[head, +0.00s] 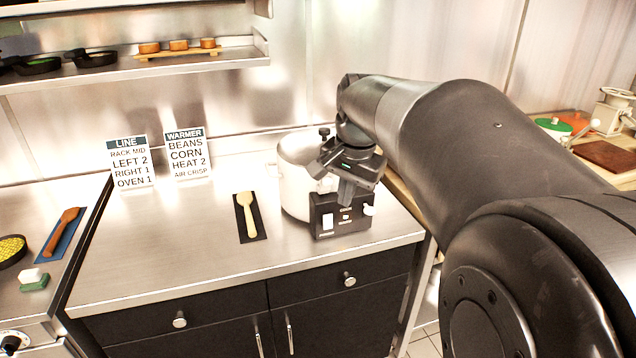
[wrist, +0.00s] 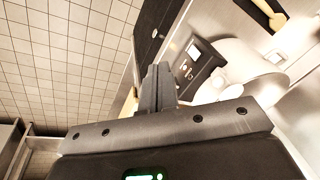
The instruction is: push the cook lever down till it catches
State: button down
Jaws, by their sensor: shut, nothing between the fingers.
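A white rounded cooker (head: 293,185) stands on the steel counter, with a black control panel (head: 343,228) on its front. The panel carries a white rectangle on the left, small markings in the middle and a white tab (head: 369,210) at its right edge, which may be the cook lever. My gripper (head: 345,200) is shut and empty, fingers pointing down just above and in front of the panel's top. In the wrist view my shut gripper (wrist: 160,75) is beside the black panel (wrist: 205,62); I cannot tell whether it touches anything. My wrist hides part of the cooker's top.
A pale spoon (head: 249,215) lies on a dark mat left of the cooker. Two sign cards, LINE (head: 131,162) and WARMER (head: 188,154), stand against the back wall. A shelf (head: 150,68) hangs above. The counter's front left is clear.

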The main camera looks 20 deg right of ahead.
jog(key=w+d+f+m+g, duration=0.1)
jog(key=w+d+f+m, duration=0.1)
jog(key=w+d+m, duration=0.45)
jog(key=m+g+y, duration=0.1)
jog(key=m, duration=0.2)
send_near(371, 209)
jog(key=shift+w+d+r, duration=0.15)
jog(key=shift+w+r, duration=0.15)
jog(key=shift+a+f, duration=0.15)
jog(key=shift+f, duration=1.6)
jog(key=shift+a+f, duration=0.2)
jog(key=shift+f, duration=1.5)
jog(key=shift+f, duration=0.15)
